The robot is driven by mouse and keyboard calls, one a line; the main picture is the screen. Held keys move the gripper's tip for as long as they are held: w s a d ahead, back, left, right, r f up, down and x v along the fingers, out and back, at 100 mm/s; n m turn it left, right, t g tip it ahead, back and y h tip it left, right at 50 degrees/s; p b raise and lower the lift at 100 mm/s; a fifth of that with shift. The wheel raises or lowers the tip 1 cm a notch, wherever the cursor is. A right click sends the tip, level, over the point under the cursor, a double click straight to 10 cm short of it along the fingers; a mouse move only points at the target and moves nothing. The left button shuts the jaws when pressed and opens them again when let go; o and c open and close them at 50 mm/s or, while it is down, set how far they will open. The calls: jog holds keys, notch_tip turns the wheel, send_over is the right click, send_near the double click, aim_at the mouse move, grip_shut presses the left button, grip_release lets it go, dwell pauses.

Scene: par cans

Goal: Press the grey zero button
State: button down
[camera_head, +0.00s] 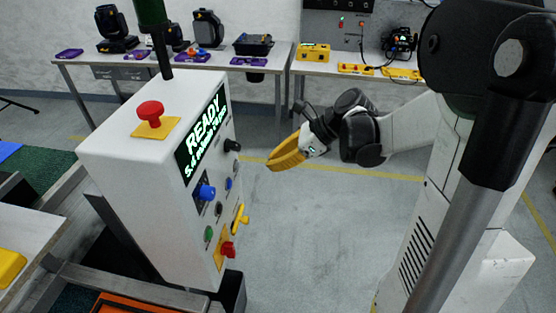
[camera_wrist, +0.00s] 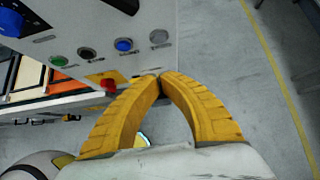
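A white control box (camera_head: 140,165) with a lit READY display (camera_head: 203,132) stands at the left in the head view. Its panel also shows in the wrist view, with a row of round buttons: green (camera_wrist: 57,61), black (camera_wrist: 87,54), blue (camera_wrist: 123,44) and grey (camera_wrist: 159,37). The grey one is at the right end; its label is too small to read. I cannot make it out clearly in the head view. My gripper (camera_head: 270,166) is right of the panel, apart from it. Its yellow fingertips (camera_wrist: 160,76) meet, with nothing between them, below the grey button in the wrist view.
A black knob (camera_head: 232,145) and a blue knob (camera_head: 205,192) stick out of the panel. A red switch (camera_head: 228,249) and a yellow handle (camera_head: 241,218) are low on it. A red mushroom button (camera_head: 150,112) is on top. The floor right of the box is clear.

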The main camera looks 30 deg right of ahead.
aim_at(235, 176)
jog(key=shift+w+a+f+b, duration=0.4)
jog(key=shift+w+a+f, duration=0.3)
jog(key=shift+a, duration=0.35)
jog(key=shift+w+a+f+b, duration=0.35)
jog(key=shift+w+a+f, duration=0.15)
jog(key=shift+w+a, duration=0.4)
jog(key=shift+w+a+f+b, duration=0.4)
jog(key=shift+w+a+f, duration=0.25)
jog(key=shift+a, duration=0.5)
jog(key=shift+w+a+r, duration=0.1)
jog(key=shift+w+a, duration=0.4)
jog(key=shift+a, duration=0.15)
